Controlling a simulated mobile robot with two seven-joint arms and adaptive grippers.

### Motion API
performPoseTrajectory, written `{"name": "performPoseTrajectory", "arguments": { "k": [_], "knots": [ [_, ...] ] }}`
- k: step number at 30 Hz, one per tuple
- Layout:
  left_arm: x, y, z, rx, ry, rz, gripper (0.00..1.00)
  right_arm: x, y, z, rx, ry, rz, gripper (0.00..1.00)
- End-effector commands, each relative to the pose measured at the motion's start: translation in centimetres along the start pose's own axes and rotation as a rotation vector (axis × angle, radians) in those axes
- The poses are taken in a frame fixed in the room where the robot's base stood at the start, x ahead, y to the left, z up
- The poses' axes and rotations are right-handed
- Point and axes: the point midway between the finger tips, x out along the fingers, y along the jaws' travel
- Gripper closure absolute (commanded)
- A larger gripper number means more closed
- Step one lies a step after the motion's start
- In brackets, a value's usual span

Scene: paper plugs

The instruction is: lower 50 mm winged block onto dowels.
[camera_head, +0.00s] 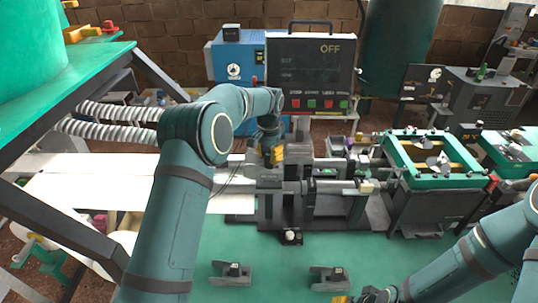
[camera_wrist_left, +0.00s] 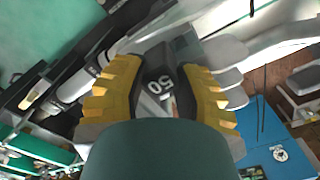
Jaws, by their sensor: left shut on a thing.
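My left gripper (camera_head: 272,158) is over the grey machine (camera_head: 295,205) in the middle of the head view. In the left wrist view its yellow-padded fingers (camera_wrist_left: 160,88) are shut on a dark block (camera_wrist_left: 158,78) marked 50. Rounded grey lobes (camera_wrist_left: 225,50) show beside the block, partly behind one finger; I cannot tell whether all belong to it. In the head view the block is too small and covered to make out. I cannot pick out the dowels or see whether the block touches them. My right gripper (camera_head: 352,298) is cut off at the bottom edge.
Two grey pieces with dark blocks (camera_head: 231,273) (camera_head: 329,278) lie on the green bench (camera_head: 290,262), which is otherwise mostly clear in front. A green-framed fixture (camera_head: 400,170) stands right of the machine. A panel reading OFF (camera_head: 310,75) stands behind. A white sheet (camera_head: 100,190) lies left.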

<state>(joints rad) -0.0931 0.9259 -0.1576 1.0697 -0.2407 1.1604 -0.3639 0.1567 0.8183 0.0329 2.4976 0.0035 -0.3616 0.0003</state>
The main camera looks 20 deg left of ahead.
Motion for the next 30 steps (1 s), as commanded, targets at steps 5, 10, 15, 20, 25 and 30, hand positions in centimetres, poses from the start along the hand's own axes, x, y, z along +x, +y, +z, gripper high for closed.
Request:
{"name": "performPoseTrajectory", "arguments": {
  "k": [5, 10, 15, 20, 25, 30],
  "knots": [
    [0.3, 0.0, 0.0, 0.000, 0.001, 0.000, 1.00, 0.2, 0.1, 0.0, 0.000, 0.000, 0.000, 0.53],
    [0.7, 0.0, 0.0, 0.000, 0.000, 0.000, 1.00, 0.3, 0.1, 0.0, 0.000, 0.000, 0.000, 0.53],
    [1.0, 0.0, 0.0, 0.000, 0.000, 0.000, 1.00, 0.5, 0.2, 0.1, 0.000, 0.000, 0.000, 0.53],
    [1.4, 0.0, 0.0, 0.000, 0.000, 0.000, 1.00, 0.6, 0.2, 0.1, 0.000, 0.000, 0.000, 0.53],
    [1.7, 0.0, 0.0, 0.000, 0.000, 0.000, 1.00, 0.7, 0.3, 0.1, 0.000, 0.000, 0.000, 0.53],
    [2.0, 0.0, 0.0, 0.000, 0.000, 0.000, 1.00, 0.9, 0.3, 0.1, 0.000, 0.000, 0.000, 0.53]
  ]
}}
